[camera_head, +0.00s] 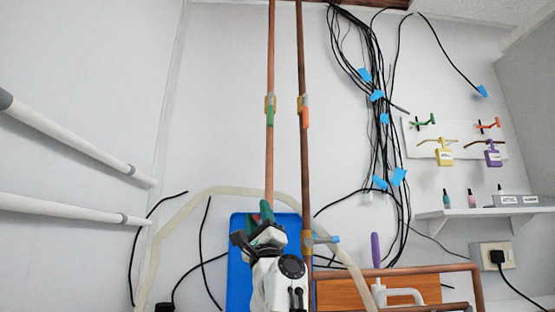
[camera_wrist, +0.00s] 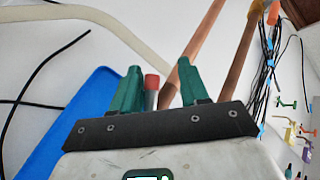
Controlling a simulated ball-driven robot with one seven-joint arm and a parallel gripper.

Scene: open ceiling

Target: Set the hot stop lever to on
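Two vertical copper pipes carry valves high on the wall in the head view, one with a green lever (camera_head: 270,116) and one with an orange lever (camera_head: 305,117). Both levers hang down along their pipes. I cannot read which is the hot stop. The orange lever also shows at the top of the wrist view (camera_wrist: 273,13). My gripper (camera_head: 266,212) is well below both levers, in front of the blue panel (camera_head: 237,275). In the wrist view my gripper (camera_wrist: 160,82) has its green fingers apart. A red-tipped grey piece (camera_wrist: 151,83) shows between them, close to the left finger; whether it touches is unclear.
A pale hose (camera_head: 224,191) arches over the blue panel. Black cables (camera_head: 377,130) hang right of the pipes. Small wall valves with a yellow tag (camera_head: 445,156) and a purple tag (camera_head: 493,157) are far right.

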